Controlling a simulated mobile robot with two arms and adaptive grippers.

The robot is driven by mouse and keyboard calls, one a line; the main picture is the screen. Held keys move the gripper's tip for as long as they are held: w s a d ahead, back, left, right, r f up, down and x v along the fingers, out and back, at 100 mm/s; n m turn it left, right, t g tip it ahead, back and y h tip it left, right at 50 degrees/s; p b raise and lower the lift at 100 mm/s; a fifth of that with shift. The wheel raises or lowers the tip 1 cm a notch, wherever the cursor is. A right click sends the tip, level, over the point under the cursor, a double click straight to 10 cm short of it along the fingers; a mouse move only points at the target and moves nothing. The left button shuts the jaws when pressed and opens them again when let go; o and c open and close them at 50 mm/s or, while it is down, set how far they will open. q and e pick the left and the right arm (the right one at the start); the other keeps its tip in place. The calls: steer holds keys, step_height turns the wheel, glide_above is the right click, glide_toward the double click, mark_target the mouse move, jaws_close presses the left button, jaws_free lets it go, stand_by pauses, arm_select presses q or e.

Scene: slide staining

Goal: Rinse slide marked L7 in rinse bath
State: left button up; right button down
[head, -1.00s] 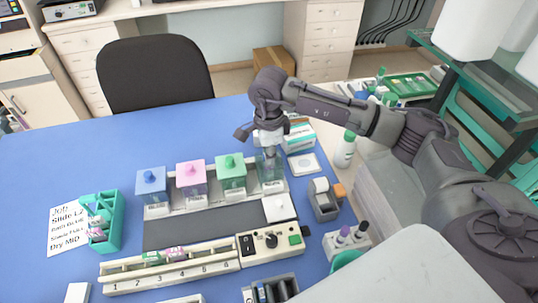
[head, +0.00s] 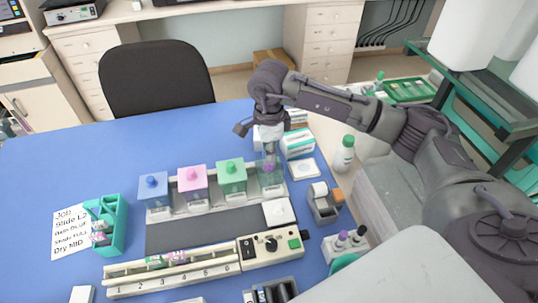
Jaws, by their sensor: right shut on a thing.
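My right gripper (head: 269,147) points down over the clear rinse bath (head: 275,182), the rightmost jar in the row. It is shut on a slide (head: 268,167), whose purple-tinted part shows at the bath. The slide's marking is too small to read, and the gripper partly hides it. The bath has no lid on it, and a white square lid (head: 278,211) lies in front. My left gripper is not in view.
Blue (head: 153,187), pink (head: 192,180) and green (head: 231,176) lidded jars stand left of the bath. A numbered slide rack (head: 170,272), a teal holder (head: 118,228) and a job card (head: 70,232) are nearer. A bottle (head: 344,155) and boxes stand right. The blue table is clear at far left.

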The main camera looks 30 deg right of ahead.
step_height(320, 180, up, 6)
steer(key=p, duration=0.2)
steer(key=shift+r+p, duration=0.2)
steer(key=shift+p, duration=0.15)
steer(key=shift+f, duration=0.15)
